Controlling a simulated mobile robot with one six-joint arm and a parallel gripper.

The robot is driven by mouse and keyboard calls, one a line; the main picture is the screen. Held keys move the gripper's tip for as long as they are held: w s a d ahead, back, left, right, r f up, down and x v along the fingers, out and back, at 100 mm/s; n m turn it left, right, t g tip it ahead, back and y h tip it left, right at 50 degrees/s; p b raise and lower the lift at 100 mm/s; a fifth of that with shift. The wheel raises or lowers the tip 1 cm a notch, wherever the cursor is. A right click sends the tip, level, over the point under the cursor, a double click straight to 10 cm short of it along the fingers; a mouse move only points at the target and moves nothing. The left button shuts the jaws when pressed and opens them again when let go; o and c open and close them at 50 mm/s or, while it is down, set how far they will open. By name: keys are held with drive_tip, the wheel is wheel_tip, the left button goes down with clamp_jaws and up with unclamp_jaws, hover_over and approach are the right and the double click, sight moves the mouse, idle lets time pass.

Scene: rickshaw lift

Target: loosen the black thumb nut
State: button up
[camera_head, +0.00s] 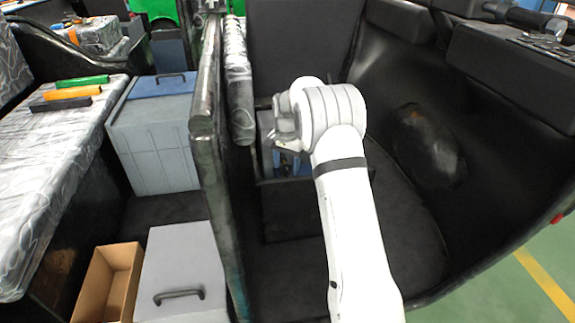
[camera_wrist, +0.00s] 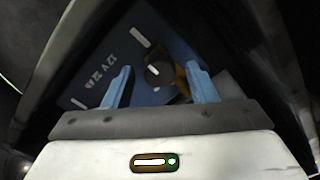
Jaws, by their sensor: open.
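The black thumb nut (camera_wrist: 155,72) shows in the wrist view as a small dark round knob with a white mark on top. It sits on a blue battery (camera_wrist: 82,82) with white lettering, and a brass-coloured piece (camera_wrist: 181,82) shows beside it. My gripper (camera_wrist: 160,67) is open, with its two blue fingers apart on the left and right of the nut. I cannot tell whether either finger touches it. In the head view a bit of the blue battery (camera_head: 290,161) shows below my white wrist, which hides the nut.
Dark walls close in around the battery. In the head view a dark upright panel (camera_head: 205,125) stands left of my arm. Beyond it are a grey box with a blue lid (camera_head: 155,140), a grey lidded box (camera_head: 180,265) and an open cardboard box (camera_head: 105,280).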

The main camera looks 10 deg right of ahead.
drive_tip(key=c, duration=0.9)
drive_tip(key=shift+d, duration=0.15)
drive_tip(key=shift+c, duration=0.4)
